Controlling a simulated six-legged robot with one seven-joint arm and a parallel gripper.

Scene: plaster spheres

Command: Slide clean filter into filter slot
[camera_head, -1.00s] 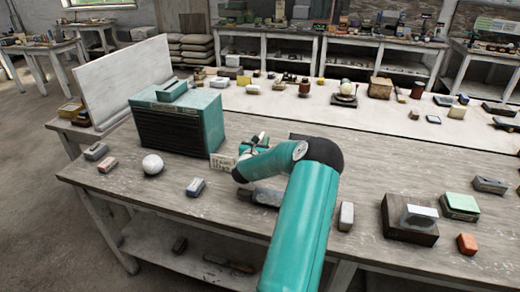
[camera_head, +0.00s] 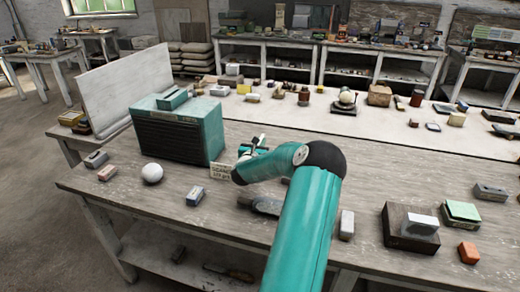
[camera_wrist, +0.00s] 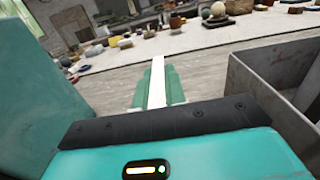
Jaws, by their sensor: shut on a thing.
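A teal box-shaped unit (camera_head: 213,133) with a dark slatted front stands at the left of the bench; its side wall also fills the left of the wrist view (camera_wrist: 22,95). My gripper (camera_head: 252,149) is just right of the unit, apart from it in the head view. In the wrist view my gripper (camera_wrist: 157,92) is shut on a thin white piece seen edge-on (camera_wrist: 157,70), likely the clean filter. It also shows as a small white sliver in the head view (camera_head: 261,139). I cannot make out the filter slot. My arm hides part of the bench.
A small lettered card (camera_head: 221,171) stands by the unit's corner. A white ball (camera_head: 152,172) and several small blocks lie in front. A grey open-topped bin (camera_wrist: 270,85) is close on the right in the wrist view. A dark block (camera_head: 400,225) lies at the right.

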